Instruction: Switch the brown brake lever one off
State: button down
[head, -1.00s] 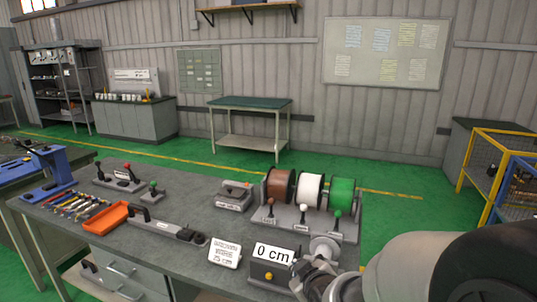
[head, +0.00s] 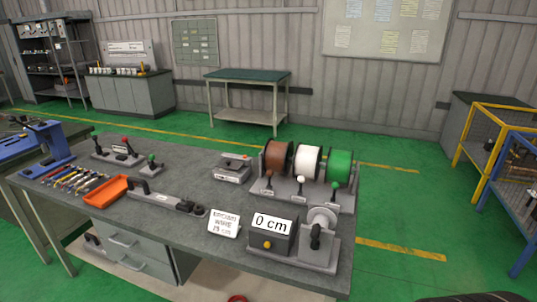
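The brown brake lever (head: 268,183) stands on the spool stand's front, before the brown wire spool (head: 277,158). It looks roughly upright; whether it is on or off I cannot tell. My gripper is not in view. Only a dark rounded piece, perhaps of my arm, shows at the bottom right edge.
The grey workbench (head: 185,175) carries a length counter (head: 271,235) reading 0 cm, a crank wheel (head: 318,225), a brown wire sign (head: 225,223), an orange tray (head: 112,188) and several tools. Green floor is free right of the bench.

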aim_at(270, 173)
jog(key=i+j+u, duration=0.15)
jog(key=i+j, duration=0.4)
jog(key=i+j+u, duration=0.1)
jog(key=i+j, duration=0.4)
jog(key=i+j+u, duration=0.15)
jog(key=i+j, duration=0.25)
jog(key=i, duration=0.3)
